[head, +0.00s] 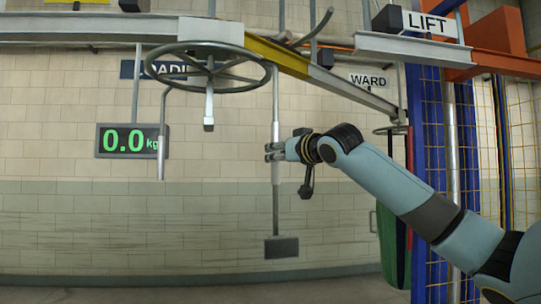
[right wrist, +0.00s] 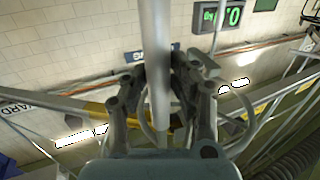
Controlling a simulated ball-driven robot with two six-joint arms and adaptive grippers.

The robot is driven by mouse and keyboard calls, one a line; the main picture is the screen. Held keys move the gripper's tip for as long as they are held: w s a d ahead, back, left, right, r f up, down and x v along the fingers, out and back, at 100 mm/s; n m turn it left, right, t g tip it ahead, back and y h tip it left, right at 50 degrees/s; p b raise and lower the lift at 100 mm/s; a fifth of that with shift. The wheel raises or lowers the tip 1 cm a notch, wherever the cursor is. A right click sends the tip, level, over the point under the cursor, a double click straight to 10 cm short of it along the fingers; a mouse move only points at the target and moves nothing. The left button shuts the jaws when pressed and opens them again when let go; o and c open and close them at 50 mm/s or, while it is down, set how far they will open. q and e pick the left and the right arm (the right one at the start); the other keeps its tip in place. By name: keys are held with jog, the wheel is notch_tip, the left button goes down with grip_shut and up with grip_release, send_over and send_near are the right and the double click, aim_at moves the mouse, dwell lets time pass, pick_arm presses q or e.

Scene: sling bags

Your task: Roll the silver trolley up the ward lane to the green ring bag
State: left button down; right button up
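A silver rod (head: 276,105) hangs upright below the overhead rail and ends in a dark block (head: 281,247). I cannot make out a separate trolley body at its top. My right gripper (head: 275,152) is around the rod at mid-height, and in the right wrist view its fingers (right wrist: 158,80) close on both sides of the rod (right wrist: 156,35). The green bag (head: 388,240) hangs at the right below a small ring (head: 390,130), partly hidden by my right arm. My left gripper is not in view.
The rail has a yellow section (head: 276,56) and a silver ward lane (head: 350,90) running right past the WARD sign (head: 369,81). A large grey wheel (head: 208,68) hangs left. A blue lift frame (head: 432,130) stands right. A display (head: 131,141) reads 0.0 kg.

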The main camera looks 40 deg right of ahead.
aim_at(275, 113)
jog(key=o, duration=0.4)
jog(key=shift+s+a+r, duration=0.2)
jog(key=shift+s+r, duration=0.15)
jog(key=shift+s, duration=0.15)
jog(key=r, duration=1)
jog(key=shift+w, duration=0.35)
